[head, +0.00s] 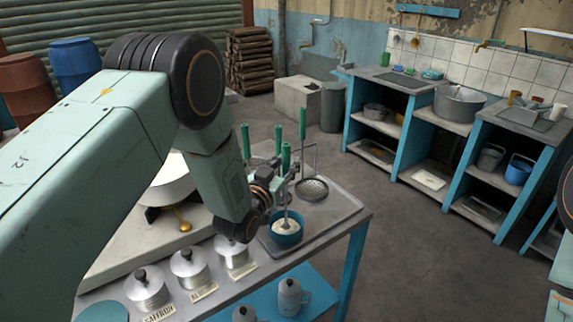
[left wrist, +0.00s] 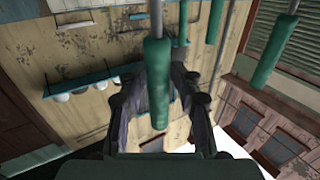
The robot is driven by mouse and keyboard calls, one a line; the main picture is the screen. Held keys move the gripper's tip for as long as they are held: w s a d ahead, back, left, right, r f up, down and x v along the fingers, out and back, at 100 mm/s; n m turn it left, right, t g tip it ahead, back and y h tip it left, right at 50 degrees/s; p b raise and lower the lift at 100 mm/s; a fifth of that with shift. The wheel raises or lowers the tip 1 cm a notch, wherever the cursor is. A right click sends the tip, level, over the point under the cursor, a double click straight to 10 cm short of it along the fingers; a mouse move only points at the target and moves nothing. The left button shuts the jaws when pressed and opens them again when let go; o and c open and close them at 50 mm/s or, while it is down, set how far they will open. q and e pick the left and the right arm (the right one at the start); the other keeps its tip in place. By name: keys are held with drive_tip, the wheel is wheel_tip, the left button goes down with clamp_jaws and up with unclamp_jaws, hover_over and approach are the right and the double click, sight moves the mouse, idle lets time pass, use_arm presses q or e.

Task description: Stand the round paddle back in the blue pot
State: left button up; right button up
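The round paddle (head: 286,158) has a green handle and a thin rod. It stands nearly upright, its rod going down into the small blue pot (head: 287,240), whose pale contents or paddle disc I cannot tell apart. My left gripper (head: 284,183) is at the paddle's handle, above the pot. In the left wrist view the gripper fingers (left wrist: 160,72) come in on both sides of the green handle (left wrist: 157,90) and appear closed on it. The paddle's lower end is partly hidden by the pot rim. My right gripper is not in view.
A skimmer (head: 312,189) and other green-handled tools (head: 245,141) stand close by the pot. Lidded canisters (head: 188,268) line the table's front edge, and a large white pan (head: 168,186) is left of the gripper. The tray (head: 340,208) is bare at right.

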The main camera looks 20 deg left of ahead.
use_arm(q)
drive_tip(key=shift+o, duration=1.1)
drive_tip(key=shift+w+d, duration=0.1)
drive_tip(key=shift+d, duration=0.05)
drive_tip(key=shift+f, duration=0.15)
drive_tip(key=shift+s+a, duration=0.2)
drive_tip(key=shift+s, duration=0.15)
drive_tip(key=s+a, duration=0.1)
drive_tip(key=s, duration=1)
drive_tip(key=shift+a, duration=0.2)
drive_tip(key=shift+s+a, duration=0.1)
drive_tip(key=shift+s, duration=0.05)
